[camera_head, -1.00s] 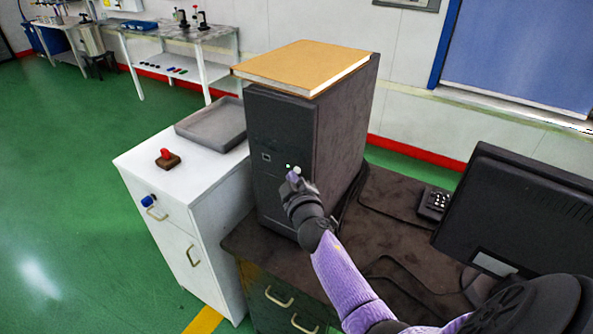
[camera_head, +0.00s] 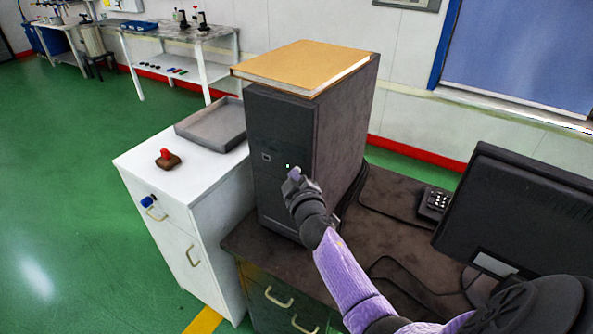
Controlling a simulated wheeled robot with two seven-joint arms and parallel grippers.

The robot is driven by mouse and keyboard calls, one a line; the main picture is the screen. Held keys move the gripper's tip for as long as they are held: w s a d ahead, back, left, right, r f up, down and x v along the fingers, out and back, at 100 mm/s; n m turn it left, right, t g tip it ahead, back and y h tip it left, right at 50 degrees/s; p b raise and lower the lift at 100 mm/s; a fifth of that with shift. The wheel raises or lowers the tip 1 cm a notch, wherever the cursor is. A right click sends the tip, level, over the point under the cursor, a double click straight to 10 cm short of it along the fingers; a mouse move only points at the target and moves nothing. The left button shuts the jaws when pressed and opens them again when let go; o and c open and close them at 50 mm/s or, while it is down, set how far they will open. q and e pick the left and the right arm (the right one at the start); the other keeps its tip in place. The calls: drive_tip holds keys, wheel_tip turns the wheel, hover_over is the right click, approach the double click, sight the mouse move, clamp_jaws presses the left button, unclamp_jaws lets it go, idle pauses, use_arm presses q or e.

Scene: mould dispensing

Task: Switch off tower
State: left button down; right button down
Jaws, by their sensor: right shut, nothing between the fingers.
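The black computer tower (camera_head: 283,130) stands upright on the dark desk. A small bright light (camera_head: 287,166) shows on its front face. My right gripper (camera_head: 294,174) is shut and empty, with its tip at the front face just beside that light. I cannot tell whether the tip touches the tower. The gripper hides the part of the front panel behind it. My left gripper is not in view.
A tan book or board (camera_head: 303,66) lies on top of the tower. A white cabinet (camera_head: 205,168) with a grey tray (camera_head: 212,125) and a red-knobbed object (camera_head: 167,158) stands at left. A monitor (camera_head: 530,215) and cables are on the desk at right.

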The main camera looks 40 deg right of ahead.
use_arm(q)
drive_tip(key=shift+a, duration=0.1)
use_arm(e)
drive_tip(key=shift+a, duration=0.15)
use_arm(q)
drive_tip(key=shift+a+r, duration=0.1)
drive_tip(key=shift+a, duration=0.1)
use_arm(e)
drive_tip(key=shift+s+a, duration=0.3)
drive_tip(key=shift+a, duration=0.3)
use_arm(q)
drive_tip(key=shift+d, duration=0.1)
use_arm(e)
drive_tip(key=a, duration=0.1)
drive_tip(key=s+a, duration=0.1)
drive_tip(key=a, duration=0.1)
drive_tip(key=s+a, duration=0.1)
drive_tip(key=shift+a, duration=0.3)
